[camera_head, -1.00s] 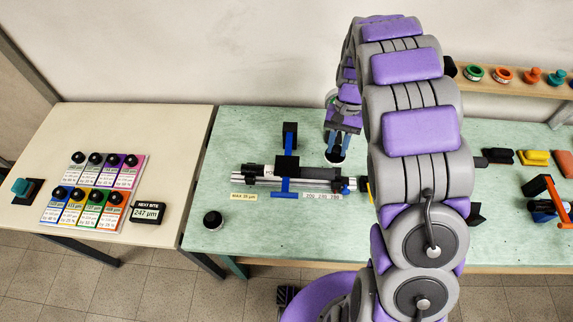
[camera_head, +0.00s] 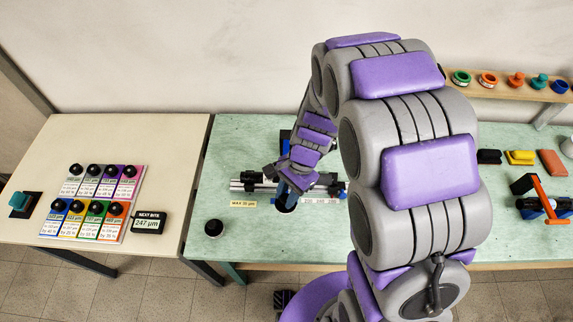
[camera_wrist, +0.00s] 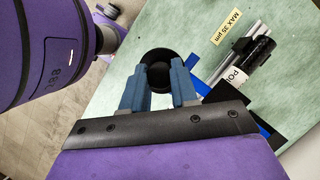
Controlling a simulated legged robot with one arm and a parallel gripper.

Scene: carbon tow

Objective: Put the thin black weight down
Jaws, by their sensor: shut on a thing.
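My gripper (camera_wrist: 160,92) is shut on a round black weight (camera_wrist: 157,58), with its blue fingers on either side of the knob in the wrist view. In the head view my gripper (camera_head: 287,198) hangs over the green table, in front of the rod fixture (camera_head: 328,187). The held weight (camera_head: 286,208) shows only in part below the fingers there. I cannot tell its exact height above the table. Another black round piece (camera_head: 214,227) stands on the table to the left, near the front edge.
A yellow "MAX 35 µm" label (camera_head: 243,204) lies beside the fixture. The cream table (camera_head: 150,140) at left carries colored cards with black knobs and a 247 µm display (camera_head: 148,222). Bare green tabletop (camera_head: 270,235) lies in front of the fixture.

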